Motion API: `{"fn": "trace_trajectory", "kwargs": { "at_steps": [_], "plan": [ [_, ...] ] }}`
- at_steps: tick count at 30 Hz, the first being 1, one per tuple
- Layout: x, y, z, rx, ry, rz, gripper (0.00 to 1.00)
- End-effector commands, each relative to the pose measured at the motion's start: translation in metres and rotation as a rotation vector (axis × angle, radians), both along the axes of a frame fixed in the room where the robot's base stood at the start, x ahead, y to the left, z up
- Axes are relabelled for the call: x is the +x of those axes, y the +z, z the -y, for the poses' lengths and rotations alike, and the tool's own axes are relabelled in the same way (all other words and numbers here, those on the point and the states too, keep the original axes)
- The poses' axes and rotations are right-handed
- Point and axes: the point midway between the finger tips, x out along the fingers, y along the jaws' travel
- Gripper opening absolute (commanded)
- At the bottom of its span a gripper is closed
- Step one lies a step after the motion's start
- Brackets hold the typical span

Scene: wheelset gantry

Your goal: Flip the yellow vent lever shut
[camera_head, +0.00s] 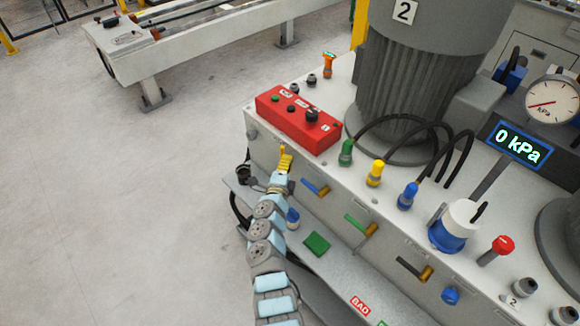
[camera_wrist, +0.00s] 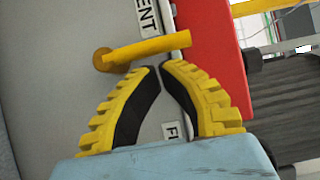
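The yellow vent lever (camera_wrist: 145,49) is in the wrist view, on a grey panel beside a label whose visible letters read "ENT". Its round pivot is at the left and its handle points right, tilted slightly up in the picture. My gripper (camera_wrist: 160,68) has yellow ribbed fingers with black pads; the tips are together, with nothing seen between them. The tips lie just below the lever's middle in the picture; whether they touch it I cannot tell. In the head view my gripper (camera_head: 285,157) is at the cabinet's front face below the red box, and the vent lever cannot be made out separately.
A red control box (camera_head: 298,120) sits on the cabinet top above my gripper. Blue (camera_head: 315,187), green (camera_head: 358,224) and black (camera_head: 410,268) levers line the front face to the right. A shelf with a green block (camera_head: 317,244) juts out below. The floor at left is clear.

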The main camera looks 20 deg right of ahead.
Motion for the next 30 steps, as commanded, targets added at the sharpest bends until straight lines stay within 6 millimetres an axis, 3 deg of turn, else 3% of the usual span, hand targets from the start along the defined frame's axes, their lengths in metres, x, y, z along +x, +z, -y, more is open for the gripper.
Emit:
{"fn": "trace_trajectory", "kwargs": {
  "at_steps": [30],
  "plan": [
    [0.0064,0.0041,-0.001,-0.022,-0.002,-0.057,0.0]
  ]
}}
